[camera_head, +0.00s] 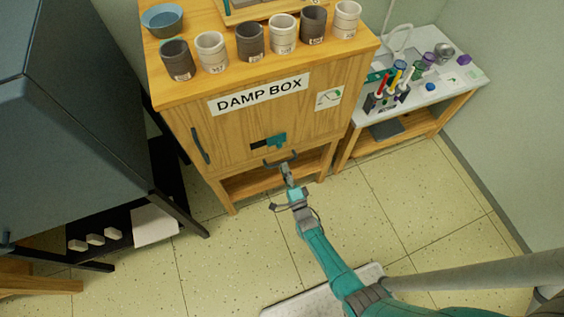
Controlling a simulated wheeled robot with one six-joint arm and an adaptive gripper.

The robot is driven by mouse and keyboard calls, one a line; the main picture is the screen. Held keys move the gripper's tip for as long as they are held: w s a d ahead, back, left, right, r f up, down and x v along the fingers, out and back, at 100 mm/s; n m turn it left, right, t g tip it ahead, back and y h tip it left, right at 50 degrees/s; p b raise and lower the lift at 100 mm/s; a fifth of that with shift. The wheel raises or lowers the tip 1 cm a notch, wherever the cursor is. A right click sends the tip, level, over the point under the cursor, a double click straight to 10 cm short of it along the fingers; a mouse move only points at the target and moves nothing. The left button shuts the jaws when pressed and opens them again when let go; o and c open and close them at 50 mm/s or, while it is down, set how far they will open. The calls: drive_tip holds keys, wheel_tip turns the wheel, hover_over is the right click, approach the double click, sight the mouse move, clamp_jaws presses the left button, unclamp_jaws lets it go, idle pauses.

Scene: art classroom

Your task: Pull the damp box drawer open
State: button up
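The damp box (225,135) is a wooden cabinet with a "DAMP BOX" label (259,92) on its front. A teal piece with a dark slot (259,144) is just above the handle. I see no clear gap showing the drawer pulled out.
Several cups (250,42) and a blue bowl (162,20) stand on top of the cabinet. A vertical handle (200,146) is at its left. A white side table (445,92) with tools stands right. A dark cabinet (70,120) stands left. Tiled floor in front is clear.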

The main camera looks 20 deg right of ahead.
drive_tip(key=shift+w+r, duration=0.15)
drive_tip(key=shift+w, duration=0.65)
drive_tip(key=shift+w+r, duration=0.15)
drive_tip(key=shift+w, duration=0.65)
clamp_jaws()
